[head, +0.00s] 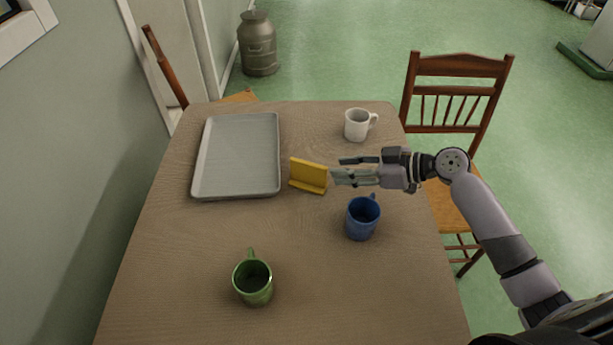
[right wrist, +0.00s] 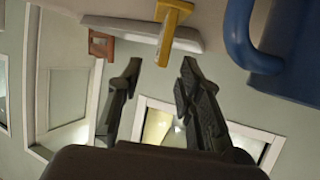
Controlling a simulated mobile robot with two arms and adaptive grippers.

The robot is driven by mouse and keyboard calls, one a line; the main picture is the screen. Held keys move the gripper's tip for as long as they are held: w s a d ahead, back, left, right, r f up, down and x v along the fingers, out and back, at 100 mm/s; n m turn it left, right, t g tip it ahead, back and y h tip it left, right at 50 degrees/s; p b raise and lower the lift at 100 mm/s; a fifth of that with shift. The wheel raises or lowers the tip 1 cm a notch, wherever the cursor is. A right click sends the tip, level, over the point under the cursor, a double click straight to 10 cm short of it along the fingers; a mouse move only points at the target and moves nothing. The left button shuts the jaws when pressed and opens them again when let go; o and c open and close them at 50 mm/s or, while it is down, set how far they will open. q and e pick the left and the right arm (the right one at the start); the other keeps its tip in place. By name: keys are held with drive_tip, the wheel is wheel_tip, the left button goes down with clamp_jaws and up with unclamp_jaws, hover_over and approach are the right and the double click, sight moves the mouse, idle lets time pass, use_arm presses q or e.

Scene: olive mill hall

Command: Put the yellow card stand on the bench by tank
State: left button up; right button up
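The yellow card stand (head: 308,175) stands on the wooden table, just right of the grey tray. My right gripper (head: 337,169) is low over the table, right of the stand, with its fingers pointing left at it. The fingers are apart with nothing between them. In the right wrist view the stand (right wrist: 170,32) shows ahead of the open fingertips (right wrist: 161,72), not between them. My left gripper is not in view. I see no bench that I can identify.
The table (head: 190,250) also holds the grey tray (head: 202,150), a white mug (head: 356,125), a blue mug (head: 362,218) close below my right gripper and a green mug (head: 253,282). A wooden chair (head: 458,67) stands at the right. A metal churn (head: 257,45) stands on the floor behind.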

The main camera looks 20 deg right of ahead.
approach(291, 170)
drive_tip(key=shift+w+a+f, duration=0.25)
drive_tip(key=shift+w+f, duration=0.1)
drive_tip(key=shift+w, duration=0.15)
drive_tip(key=shift+w+a+f, duration=0.2)
drive_tip(key=shift+w+f, duration=0.15)
drive_tip(key=shift+w, duration=0.15)
drive_tip(key=x, duration=0.5)
drive_tip(key=shift+a+f, duration=0.1)
drive_tip(key=shift+a, duration=0.2)
drive_tip(key=shift+s, duration=0.1)
drive_tip(key=shift+c, duration=0.3)
clamp_jaws()
